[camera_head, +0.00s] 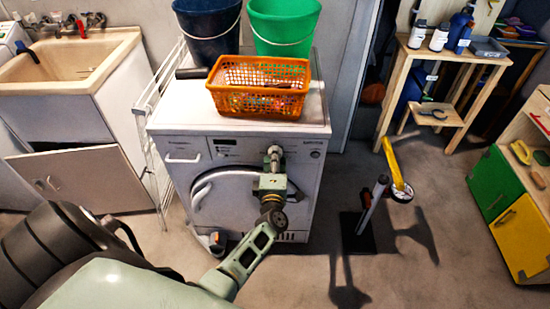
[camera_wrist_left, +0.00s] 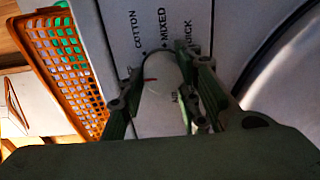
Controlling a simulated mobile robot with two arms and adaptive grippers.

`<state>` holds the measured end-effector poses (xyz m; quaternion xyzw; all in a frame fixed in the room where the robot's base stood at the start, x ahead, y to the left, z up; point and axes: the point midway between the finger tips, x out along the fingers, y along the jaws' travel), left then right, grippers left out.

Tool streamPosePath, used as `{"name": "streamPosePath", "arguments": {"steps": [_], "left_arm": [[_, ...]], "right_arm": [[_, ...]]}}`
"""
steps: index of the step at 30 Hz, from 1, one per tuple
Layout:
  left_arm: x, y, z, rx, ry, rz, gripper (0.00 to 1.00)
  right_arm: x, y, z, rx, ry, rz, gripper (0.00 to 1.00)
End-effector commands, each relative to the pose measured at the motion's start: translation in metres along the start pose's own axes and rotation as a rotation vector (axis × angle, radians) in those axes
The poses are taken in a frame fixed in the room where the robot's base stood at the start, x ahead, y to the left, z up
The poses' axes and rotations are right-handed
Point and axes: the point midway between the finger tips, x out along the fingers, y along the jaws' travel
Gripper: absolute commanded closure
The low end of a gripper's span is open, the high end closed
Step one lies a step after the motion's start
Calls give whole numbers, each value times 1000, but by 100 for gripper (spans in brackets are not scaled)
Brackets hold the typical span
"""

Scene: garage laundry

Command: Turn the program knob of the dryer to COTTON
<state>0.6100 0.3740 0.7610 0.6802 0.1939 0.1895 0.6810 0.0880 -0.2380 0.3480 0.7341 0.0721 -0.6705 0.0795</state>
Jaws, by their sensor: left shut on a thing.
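The white dryer (camera_head: 180,152) stands in the middle of the head view, its control panel along the top front. My left gripper (camera_head: 274,157) reaches the panel from the front and covers the knob there. In the left wrist view my left gripper (camera_wrist_left: 163,92) is shut on the pale round program knob (camera_wrist_left: 160,75), one finger on each side. A short red mark shows on the knob's left part. The labels COTTON (camera_wrist_left: 137,30), MIXED (camera_wrist_left: 162,27) and QUICK, partly hidden, are printed beside the knob. I cannot tell which label the mark meets. My right gripper is not in view.
An orange basket (camera_head: 228,103), a dark blue bucket (camera_head: 208,25) and a green bucket (camera_head: 283,25) stand on the dryer. A sink cabinet (camera_head: 62,110) is at left, a wooden shelf (camera_head: 400,80) at right. A dark stand (camera_head: 362,232) is on the floor right of the dryer.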

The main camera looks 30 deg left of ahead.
Motion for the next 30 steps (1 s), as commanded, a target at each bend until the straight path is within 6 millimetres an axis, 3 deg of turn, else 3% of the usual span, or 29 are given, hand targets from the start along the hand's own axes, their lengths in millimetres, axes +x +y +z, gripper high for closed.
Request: {"name": "streamPosePath", "arguments": {"steps": [14,30], "left_arm": [[3,8,1,88,4,14,95],[4,11,5,539,8,18,95]], "right_arm": [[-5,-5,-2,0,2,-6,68],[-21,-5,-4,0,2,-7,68]]}}
